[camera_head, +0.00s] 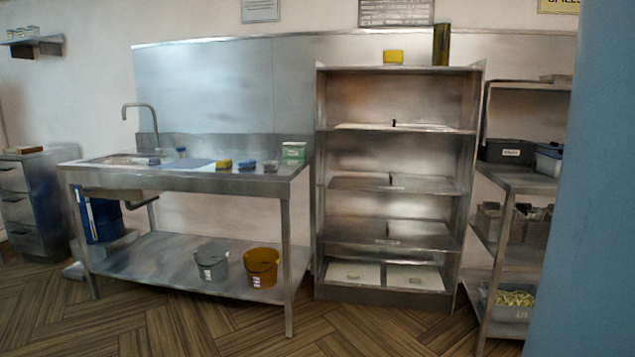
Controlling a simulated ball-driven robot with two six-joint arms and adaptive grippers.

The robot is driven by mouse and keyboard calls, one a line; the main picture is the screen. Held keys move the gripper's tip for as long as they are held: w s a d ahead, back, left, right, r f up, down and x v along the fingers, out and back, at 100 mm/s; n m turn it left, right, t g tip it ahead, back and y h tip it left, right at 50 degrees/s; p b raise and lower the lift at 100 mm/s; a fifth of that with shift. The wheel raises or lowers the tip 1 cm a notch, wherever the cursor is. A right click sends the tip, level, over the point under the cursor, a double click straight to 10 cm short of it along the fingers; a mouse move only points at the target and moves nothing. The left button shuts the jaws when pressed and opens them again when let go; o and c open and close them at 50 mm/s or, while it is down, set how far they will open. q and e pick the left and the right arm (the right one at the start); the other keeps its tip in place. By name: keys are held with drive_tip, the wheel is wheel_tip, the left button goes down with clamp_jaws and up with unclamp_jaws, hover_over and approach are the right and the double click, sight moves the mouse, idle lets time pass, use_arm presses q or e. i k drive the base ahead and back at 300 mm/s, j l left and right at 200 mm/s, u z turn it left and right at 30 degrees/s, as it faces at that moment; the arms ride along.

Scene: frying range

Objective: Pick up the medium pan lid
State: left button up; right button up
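A steel shelf rack (319,200) stands against the back wall, right of the middle. A flat, pale thing with a small dark knob (394,123) lies on its upper shelf and could be a pan lid. A similar dark knob (390,179) shows on the shelf below, with its flat part hard to make out. I cannot tell which, if either, is the medium pan lid. Neither of my grippers is in view.
A steel sink table (240,185) stands left, with a grey bucket (212,262) and a yellow bucket (262,267) on its lower shelf. A trolley (518,180) with tubs stands right. A blue upright surface (585,200) blocks the right edge. The wooden floor (190,325) in front is clear.

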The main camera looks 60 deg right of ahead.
sight(391, 178)
drive_tip(key=j+z, duration=0.1)
drive_tip(key=z, duration=2.1)
drive_tip(key=i+j+z, duration=0.15)
drive_tip(key=i+l, duration=0.05)
